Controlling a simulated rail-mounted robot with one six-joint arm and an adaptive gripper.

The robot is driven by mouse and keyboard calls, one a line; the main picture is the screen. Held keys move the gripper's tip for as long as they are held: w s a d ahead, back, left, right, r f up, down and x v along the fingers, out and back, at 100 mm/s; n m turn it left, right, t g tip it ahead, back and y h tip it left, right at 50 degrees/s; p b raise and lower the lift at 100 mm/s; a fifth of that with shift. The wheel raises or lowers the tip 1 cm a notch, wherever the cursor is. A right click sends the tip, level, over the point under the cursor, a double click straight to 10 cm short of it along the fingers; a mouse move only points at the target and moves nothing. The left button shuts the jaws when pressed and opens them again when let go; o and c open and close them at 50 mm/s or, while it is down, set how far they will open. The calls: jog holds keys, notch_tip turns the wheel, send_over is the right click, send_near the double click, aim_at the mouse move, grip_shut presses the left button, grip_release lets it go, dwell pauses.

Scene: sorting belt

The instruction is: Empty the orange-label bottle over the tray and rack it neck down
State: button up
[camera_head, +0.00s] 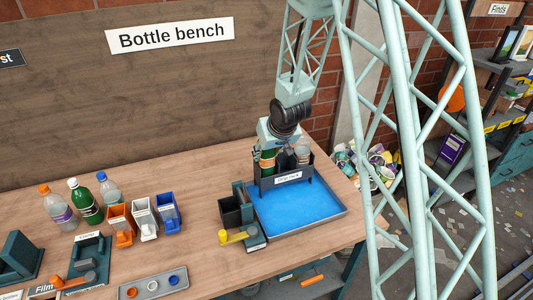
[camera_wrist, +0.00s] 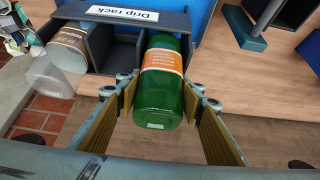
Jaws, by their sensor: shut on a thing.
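The green bottle with an orange label (camera_wrist: 160,100) is between the fingers of my gripper (camera_wrist: 160,108), which is shut on it. Its base faces the wrist camera and its neck end points into a compartment of the drip rack (camera_wrist: 98,40); the neck is hidden. In the head view the bottle (camera_head: 267,168) shows under my gripper (camera_head: 268,150), at the left part of the dark rack (camera_head: 287,186). The blue tray (camera_head: 300,207) lies in front of the rack. I cannot tell whether the bottle rests on the rack's floor.
A clear bottle with a brown label (camera_wrist: 68,55) stands base up in another rack compartment. A bench device with a yellow handle (camera_head: 232,237) stands left of the tray. Several capped bottles (camera_head: 85,203) and small coloured bins (camera_head: 143,217) stand further left.

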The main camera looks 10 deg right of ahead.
jog(key=shift+f, duration=0.45)
jog(key=o, duration=0.8)
jog(key=shift+f, duration=0.1)
jog(key=shift+o, duration=0.2)
jog(key=shift+r, duration=0.2)
jog(key=v, duration=1.1)
jog(key=shift+s+r, duration=0.2)
jog(key=shift+r, duration=0.05)
jog(key=shift+d, duration=0.1)
dwell(0.9)
